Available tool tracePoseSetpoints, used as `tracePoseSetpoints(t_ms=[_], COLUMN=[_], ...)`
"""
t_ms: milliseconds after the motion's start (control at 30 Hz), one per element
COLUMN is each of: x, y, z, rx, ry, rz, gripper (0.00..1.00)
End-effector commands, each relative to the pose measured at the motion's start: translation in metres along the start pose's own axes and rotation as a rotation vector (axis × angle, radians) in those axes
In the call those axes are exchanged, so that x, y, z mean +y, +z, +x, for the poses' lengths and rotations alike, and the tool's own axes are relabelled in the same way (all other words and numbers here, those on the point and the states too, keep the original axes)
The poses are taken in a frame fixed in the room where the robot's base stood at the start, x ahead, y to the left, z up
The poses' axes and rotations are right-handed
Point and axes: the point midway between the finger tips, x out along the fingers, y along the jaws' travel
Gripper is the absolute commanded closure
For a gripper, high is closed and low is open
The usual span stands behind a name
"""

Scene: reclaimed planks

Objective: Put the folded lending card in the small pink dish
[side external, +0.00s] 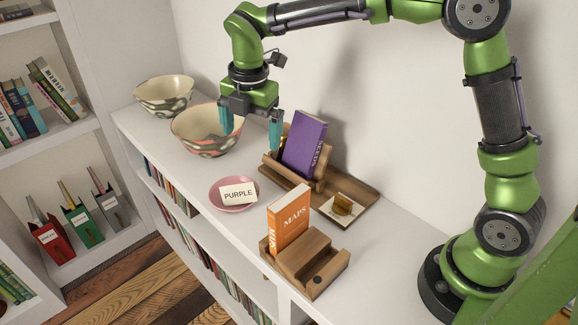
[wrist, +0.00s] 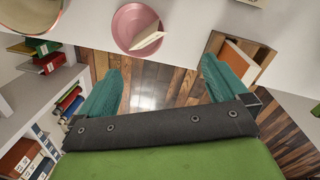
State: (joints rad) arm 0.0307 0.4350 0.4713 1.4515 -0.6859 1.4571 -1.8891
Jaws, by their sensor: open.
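The small pink dish (side external: 233,208) sits on the white shelf top, and it also shows at the top of the wrist view (wrist: 127,24). The folded lending card (side external: 238,194), white with the word PURPLE, rests tent-like in the dish; in the wrist view the card (wrist: 149,37) lies within or over the dish's rim. My gripper (side external: 250,139) has teal fingers spread apart with nothing between them. It hangs above the shelf, behind the dish and clear of the card. In the wrist view my gripper (wrist: 158,68) is also open and empty.
Two patterned bowls, a nearer one (side external: 205,143) and a farther one (side external: 164,95), stand left. A purple book (side external: 304,144) stands in a wooden holder, an orange MAPS book (side external: 289,222) in another. A tray (side external: 360,206) holds a small amber item. The shelf's front edge drops to the floor.

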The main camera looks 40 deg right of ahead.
Motion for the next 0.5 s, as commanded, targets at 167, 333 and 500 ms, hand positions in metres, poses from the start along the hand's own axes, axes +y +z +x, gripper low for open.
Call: tracePoseSetpoints(t_ms=[167,333,500], x=[-0.063,-0.127,-0.185], y=[0.011,0.019,0.022], z=[-0.045,-0.067,-0.071], rx=[-0.011,0.094,0.314], ry=[0.122,0.246,0.327], rz=[0.555,1.137,1.7], gripper=[0.0,0.0,0.0])
